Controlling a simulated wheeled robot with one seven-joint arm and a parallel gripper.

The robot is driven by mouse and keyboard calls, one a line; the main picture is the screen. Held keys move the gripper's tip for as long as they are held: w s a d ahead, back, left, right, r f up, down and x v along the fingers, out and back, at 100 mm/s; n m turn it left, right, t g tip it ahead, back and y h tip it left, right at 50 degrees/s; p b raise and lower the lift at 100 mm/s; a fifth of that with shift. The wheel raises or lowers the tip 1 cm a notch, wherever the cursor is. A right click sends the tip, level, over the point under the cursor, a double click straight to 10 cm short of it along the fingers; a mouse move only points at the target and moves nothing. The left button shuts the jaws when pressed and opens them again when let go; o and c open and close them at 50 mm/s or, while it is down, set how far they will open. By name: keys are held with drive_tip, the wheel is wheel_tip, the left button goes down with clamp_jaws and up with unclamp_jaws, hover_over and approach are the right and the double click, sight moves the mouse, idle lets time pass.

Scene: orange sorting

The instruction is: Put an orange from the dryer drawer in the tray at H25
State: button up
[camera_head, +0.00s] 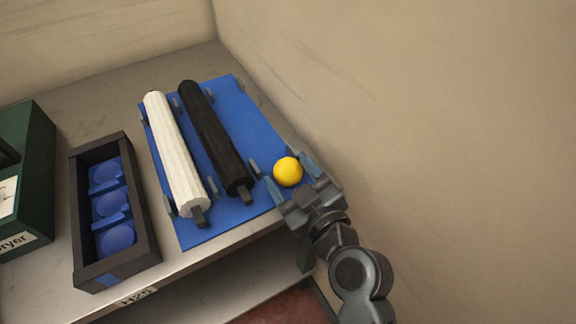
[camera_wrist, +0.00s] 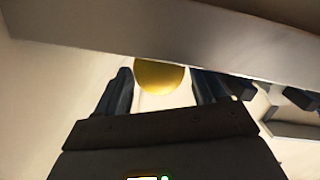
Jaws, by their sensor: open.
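A yellow-orange ball, the orange (camera_head: 288,172), is at the near right corner of the blue mat. My gripper (camera_head: 287,169) is open, with one finger on each side of it; I cannot tell whether they touch it. In the wrist view the orange (camera_wrist: 160,77) shows between the two dark fingers, its upper part hidden by a grey edge. The tray (camera_head: 146,222) is a dark box with three blue round cups, all empty, above the H25 label (camera_head: 136,297). The green dryer (camera_head: 38,150) stands at the far left; no drawer of it is clearly seen.
A white roller (camera_head: 174,150) and a black roller (camera_head: 213,135) lie side by side on the blue mat (camera_head: 245,110), between the tray and my gripper. Small grey posts stand by their ends. A beige wall (camera_head: 420,120) rises close on the right. The counter's front edge is below.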

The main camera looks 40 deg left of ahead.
sight(291, 172)
drive_tip(key=shift+c, duration=0.2)
drive_tip(key=c, duration=0.9)
wheel_tip(291, 172, up, 10)
drive_tip(key=shift+f+p, duration=0.1)
drive_tip(key=shift+p, duration=0.3)
